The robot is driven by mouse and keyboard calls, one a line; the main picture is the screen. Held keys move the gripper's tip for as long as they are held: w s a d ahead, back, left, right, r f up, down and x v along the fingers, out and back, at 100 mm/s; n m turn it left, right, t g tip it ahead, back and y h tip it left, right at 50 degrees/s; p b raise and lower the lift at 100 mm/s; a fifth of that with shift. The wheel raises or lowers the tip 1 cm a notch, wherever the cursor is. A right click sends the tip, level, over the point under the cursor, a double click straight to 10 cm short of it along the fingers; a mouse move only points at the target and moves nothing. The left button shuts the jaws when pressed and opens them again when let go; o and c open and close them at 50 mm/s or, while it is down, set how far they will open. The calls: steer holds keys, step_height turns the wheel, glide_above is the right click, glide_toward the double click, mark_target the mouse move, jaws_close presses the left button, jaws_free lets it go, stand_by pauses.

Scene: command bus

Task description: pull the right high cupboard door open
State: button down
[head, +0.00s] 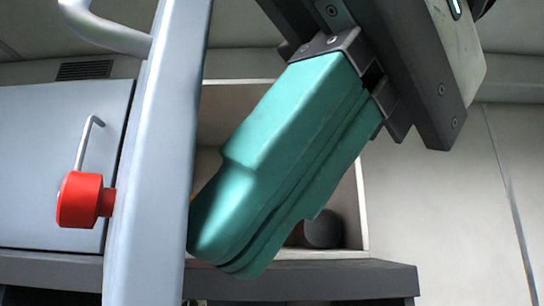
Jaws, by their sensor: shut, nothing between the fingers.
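The right high cupboard door (160,150) stands swung open, seen nearly edge-on as a tall pale panel left of centre. Its bent handle (108,32) sticks out to the left at the top. Behind and right of the door, the cupboard's open inside (345,205) shows. My gripper (228,250) reaches down from the upper right with its teal fingers shut and empty. The fingertips are right of the door, on its inner side, in front of the opening. They overlap the door's edge in the picture; I cannot tell whether they touch it.
A closed pale door (40,160) with a thin handle (88,140) is at the left. A red knob (80,200) juts left beside the open door. A dark round object (322,230) lies inside the cupboard. A dark ledge (300,279) runs below. Plain wall (445,210) fills the right.

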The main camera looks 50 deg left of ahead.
steer(key=shift+s+a, duration=0.1)
steer(key=shift+s, duration=0.45)
